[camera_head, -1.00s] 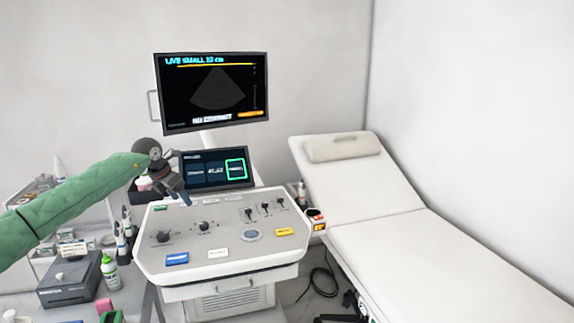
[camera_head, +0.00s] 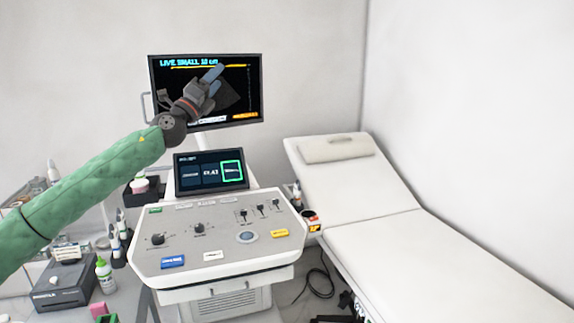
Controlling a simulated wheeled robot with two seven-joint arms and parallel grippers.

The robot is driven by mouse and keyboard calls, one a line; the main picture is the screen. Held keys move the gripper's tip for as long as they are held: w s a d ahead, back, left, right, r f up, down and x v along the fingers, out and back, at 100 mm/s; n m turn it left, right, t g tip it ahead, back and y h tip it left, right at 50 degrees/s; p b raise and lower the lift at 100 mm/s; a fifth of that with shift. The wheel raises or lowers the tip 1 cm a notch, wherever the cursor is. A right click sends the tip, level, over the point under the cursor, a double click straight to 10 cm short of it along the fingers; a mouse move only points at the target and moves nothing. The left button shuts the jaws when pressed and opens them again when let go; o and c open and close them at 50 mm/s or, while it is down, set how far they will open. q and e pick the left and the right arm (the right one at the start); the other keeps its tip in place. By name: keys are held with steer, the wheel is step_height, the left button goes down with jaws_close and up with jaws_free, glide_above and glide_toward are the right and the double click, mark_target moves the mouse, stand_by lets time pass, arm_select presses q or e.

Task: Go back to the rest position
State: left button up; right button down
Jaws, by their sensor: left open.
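My left arm in a green sleeve comes in from the left and reaches up. My left gripper (camera_head: 211,80) is raised in front of the upper monitor (camera_head: 161,122) and covers part of its picture. The gripper is open and nothing shows in it; it is small and partly dark against the screen. Whether it touches the screen I cannot tell.
The ultrasound console (camera_head: 215,238) with knobs, sliders and a small touch screen (camera_head: 211,172) stands below. A white exam couch (camera_head: 400,250) is at the right. At the left are a printer (camera_head: 65,286), a green-white bottle (camera_head: 105,274) and a cart. The wall above the couch is clear.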

arm_select(q)
steer(key=s+d+f+n+g+y+p, duration=0.1)
steer(key=s+f+n+g+y, duration=0.3)
steer(key=s+f+n, duration=0.6)
steer(key=s+d+f+n+g+y, duration=0.1)
steer(key=s+f+n+y, duration=0.45)
steer(key=f, duration=0.95)
steer(key=s+d+f+n+g+y+p, duration=0.1)
steer(key=s+f+n+g+y, duration=0.35)
steer(key=f+n, duration=0.75)
steer(key=s+d+f+n+g+p, duration=0.1)
steer(key=s+f+g, duration=0.3)
steer(key=s+f, duration=1.3)
steer(key=s+d+f+n+g+h+p, duration=0.1)
steer(key=s+f+g, duration=0.3)
steer(key=s+f, duration=1.3)
steer(key=s+d+n, duration=0.1)
steer(key=s, duration=0.7)
steer(key=shift+g+h+p, duration=0.3)
steer(key=shift+g+p, duration=0.05)
arm_select(e)
steer(key=d+r+h, duration=0.1)
steer(key=d+r, duration=0.3)
steer(key=r, duration=0.3)
steer(key=shift+d+m, duration=0.2)
steer(key=shift+m, duration=0.1)
arm_select(q)
steer(key=shift+n, duration=0.25)
arm_select(e)
steer(key=shift+s, duration=0.15)
